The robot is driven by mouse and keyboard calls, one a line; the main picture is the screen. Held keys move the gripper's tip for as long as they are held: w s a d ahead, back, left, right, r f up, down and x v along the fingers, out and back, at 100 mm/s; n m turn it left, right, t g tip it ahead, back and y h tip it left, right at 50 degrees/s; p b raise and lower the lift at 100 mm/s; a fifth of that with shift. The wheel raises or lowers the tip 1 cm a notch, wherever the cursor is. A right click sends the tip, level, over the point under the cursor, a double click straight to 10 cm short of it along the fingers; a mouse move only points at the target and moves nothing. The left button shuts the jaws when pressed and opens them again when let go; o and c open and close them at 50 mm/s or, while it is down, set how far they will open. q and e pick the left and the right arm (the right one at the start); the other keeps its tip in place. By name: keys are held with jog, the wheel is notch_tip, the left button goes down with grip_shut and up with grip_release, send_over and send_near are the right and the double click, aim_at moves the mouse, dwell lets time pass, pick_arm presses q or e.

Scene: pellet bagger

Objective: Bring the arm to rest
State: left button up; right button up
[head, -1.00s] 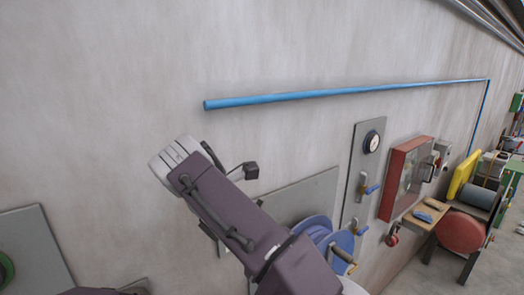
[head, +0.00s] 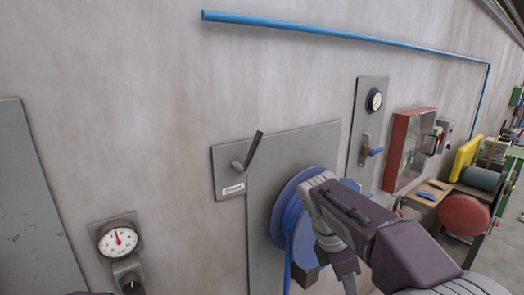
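My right arm (head: 400,245) comes in from the lower right, purple-grey with a pale grey joint. It bends in front of the blue hose reel (head: 285,215), and its wrist part (head: 345,265) points down toward the bottom edge. I cannot see the fingertips of the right gripper. The arm hides part of the reel; I cannot tell whether it touches it. My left gripper is not in view.
A black lever (head: 254,150) sticks out from a grey wall panel. A round gauge (head: 118,240) is at lower left. A red-framed cabinet (head: 405,150) and a wooden bench (head: 432,195) stand to the right. The upper wall is bare except for a blue pipe (head: 340,35).

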pick_arm(q)
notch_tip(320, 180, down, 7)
jog(key=b, duration=0.4)
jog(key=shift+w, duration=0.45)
pick_arm(e)
jog(key=s+f+m+y, duration=0.2)
jog(key=s+f+m, duration=0.3)
jog(key=f+m, duration=0.4)
jog(key=s+f+m+y, duration=0.2)
jog(key=s+f+m, duration=0.3)
jog(key=f+m, duration=0.5)
notch_tip(320, 180, down, 8)
jog(key=shift+a+r+t, duration=0.2)
jog(key=shift+a+t, duration=0.15)
jog(key=shift+t, duration=0.05)
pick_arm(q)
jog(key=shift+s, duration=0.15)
pick_arm(e)
jog(key=shift+s, duration=0.15)
